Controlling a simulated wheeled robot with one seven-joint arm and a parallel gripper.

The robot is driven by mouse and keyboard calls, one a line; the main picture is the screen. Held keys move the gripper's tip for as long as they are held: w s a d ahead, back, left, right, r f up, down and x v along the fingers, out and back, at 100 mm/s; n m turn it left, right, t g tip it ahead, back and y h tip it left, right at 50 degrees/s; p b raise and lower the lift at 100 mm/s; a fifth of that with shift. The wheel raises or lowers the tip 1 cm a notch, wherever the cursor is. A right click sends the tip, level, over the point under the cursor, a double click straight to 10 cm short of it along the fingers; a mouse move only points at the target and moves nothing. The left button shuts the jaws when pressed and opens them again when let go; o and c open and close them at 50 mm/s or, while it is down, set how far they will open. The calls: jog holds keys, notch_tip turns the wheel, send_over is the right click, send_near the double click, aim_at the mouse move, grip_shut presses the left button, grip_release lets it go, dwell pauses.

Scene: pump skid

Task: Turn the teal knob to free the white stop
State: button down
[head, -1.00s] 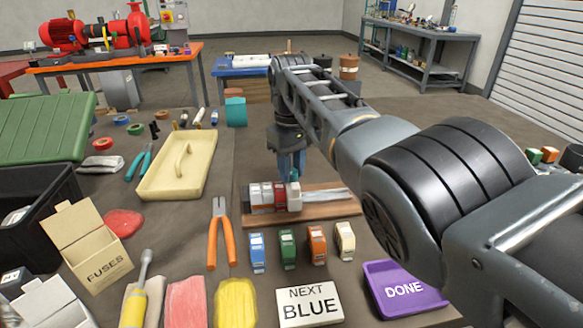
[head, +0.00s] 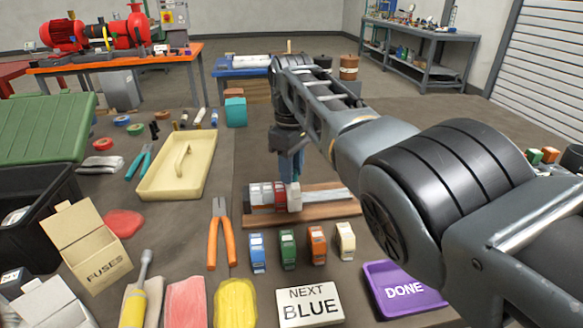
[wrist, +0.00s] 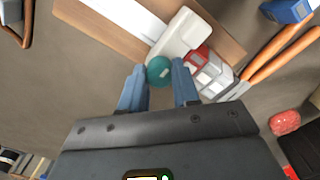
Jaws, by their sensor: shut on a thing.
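The teal knob (wrist: 158,70) is round and sits at the near end of the white stop (wrist: 183,35) in the wrist view. My gripper (wrist: 160,74) has its two blue fingers on either side of the knob and is shut on it. In the head view my gripper (head: 291,172) points down at the white stop (head: 294,201), at the right end of a row of red and white modules (head: 267,197). The knob is hidden behind my fingers there. The stop sits on a pale rail (head: 325,195) on a wooden board (head: 345,205).
Blue (head: 257,252), green (head: 287,249), orange (head: 317,245) and white (head: 345,241) modules stand in front of the board. A "NEXT BLUE" sign (head: 310,304) and a purple "DONE" tray (head: 403,290) are nearer. Orange-handled pliers (head: 221,240) lie left.

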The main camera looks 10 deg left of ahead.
jog(key=c, duration=0.8)
grip_release()
jog(key=shift+r, duration=3.9)
